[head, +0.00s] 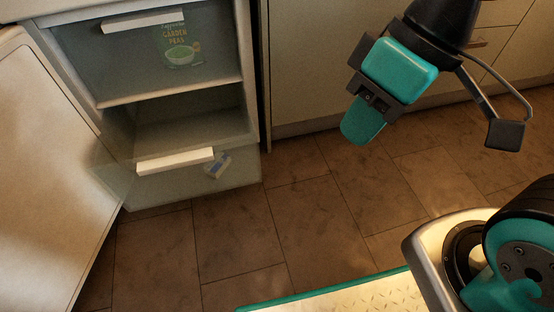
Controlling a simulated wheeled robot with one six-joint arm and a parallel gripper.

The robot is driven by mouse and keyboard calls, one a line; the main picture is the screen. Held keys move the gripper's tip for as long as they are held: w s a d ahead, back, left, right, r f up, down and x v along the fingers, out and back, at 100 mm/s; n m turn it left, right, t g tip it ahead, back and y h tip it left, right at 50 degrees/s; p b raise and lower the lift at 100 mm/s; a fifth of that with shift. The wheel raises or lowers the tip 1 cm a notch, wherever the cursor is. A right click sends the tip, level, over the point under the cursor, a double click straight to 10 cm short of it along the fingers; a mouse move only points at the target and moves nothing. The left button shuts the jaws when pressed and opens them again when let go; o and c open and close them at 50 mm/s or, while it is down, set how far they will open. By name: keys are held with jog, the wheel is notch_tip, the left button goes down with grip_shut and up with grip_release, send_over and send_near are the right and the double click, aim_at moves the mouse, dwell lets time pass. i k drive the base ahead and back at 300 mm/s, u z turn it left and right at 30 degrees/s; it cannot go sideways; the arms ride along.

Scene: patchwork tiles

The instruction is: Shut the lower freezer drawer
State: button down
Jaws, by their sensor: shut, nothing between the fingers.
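The lower freezer drawer (232,178) is pulled out at the bottom of the freezer in the head view. It is translucent, with a white bar handle (176,161) across its front. A small blue and white item (217,165) shows at the right of its front. The upper drawer (120,62) sits inside the freezer above it, with its own white handle (143,22). My gripper (359,128), teal and dark grey, is shut and empty. It hangs above the floor to the right of the drawer, apart from it. Its fingertips point down.
The freezer door (45,165) stands open at the left, close to the drawer's left side. A green peas packet (179,45) shows in the upper drawer. Cream cabinets (325,60) line the back. The tiled floor (235,232) before the drawer is clear.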

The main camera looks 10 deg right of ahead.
aim_at(201, 155)
jog(key=z, duration=0.25)
jog(key=k, duration=0.2)
jog(key=u, duration=0.75)
jog(key=i, duration=0.6)
jog(key=u, duration=0.2)
